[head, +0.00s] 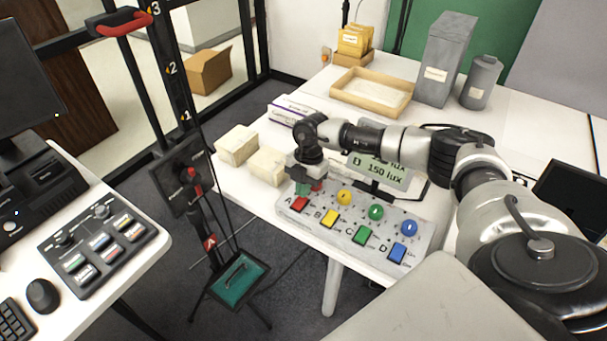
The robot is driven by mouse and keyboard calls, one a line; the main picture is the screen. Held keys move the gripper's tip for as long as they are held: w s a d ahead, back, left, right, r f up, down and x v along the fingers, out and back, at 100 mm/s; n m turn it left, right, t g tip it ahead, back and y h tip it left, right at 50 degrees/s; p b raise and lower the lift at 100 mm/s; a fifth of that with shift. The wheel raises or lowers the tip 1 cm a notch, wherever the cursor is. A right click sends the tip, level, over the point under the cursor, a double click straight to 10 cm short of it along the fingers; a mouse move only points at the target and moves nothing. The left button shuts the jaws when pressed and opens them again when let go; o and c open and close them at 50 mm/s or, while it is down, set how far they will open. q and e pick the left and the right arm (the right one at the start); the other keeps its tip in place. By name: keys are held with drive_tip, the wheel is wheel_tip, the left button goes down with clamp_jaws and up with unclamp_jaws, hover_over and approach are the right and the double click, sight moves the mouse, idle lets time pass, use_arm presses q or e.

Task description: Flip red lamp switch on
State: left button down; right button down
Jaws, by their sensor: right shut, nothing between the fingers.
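The switch panel (343,236) is a pale box lying on the white table, with a row of colored rocker switches and a row of round colored lamps behind them. The red switch (299,204) is at the panel's left end, beside the letter A. The red lamp (318,186) behind it is partly hidden by my right gripper, and I cannot tell whether it is lit. My right gripper (304,188) is shut and empty, pointing down just behind the red switch. I cannot tell whether it touches the panel. My left gripper is not in view.
Yellow (329,217), green (362,235) and blue (397,253) switches sit to the right of the red one. A lux display (385,171) stands behind the panel, partly covered by my right arm. Cream boxes (237,145) lie at left; a wooden tray (371,91) is farther back.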

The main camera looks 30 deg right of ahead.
drive_tip(key=shift+f, duration=0.35)
drive_tip(key=shift+d+f+y+b, duration=0.2)
drive_tip(key=shift+f+y+b, duration=0.2)
drive_tip(key=shift+f+b, duration=0.2)
drive_tip(key=shift+w+d+f+g+y, duration=0.1)
drive_tip(key=shift+f+g+y, duration=0.1)
drive_tip(key=shift+g+y, duration=0.2)
drive_tip(key=shift+d+g+y+b, duration=0.15)
drive_tip(key=shift+g+y+b, duration=0.15)
drive_tip(key=shift+y+b, duration=0.5)
drive_tip(key=shift+p, duration=0.3)
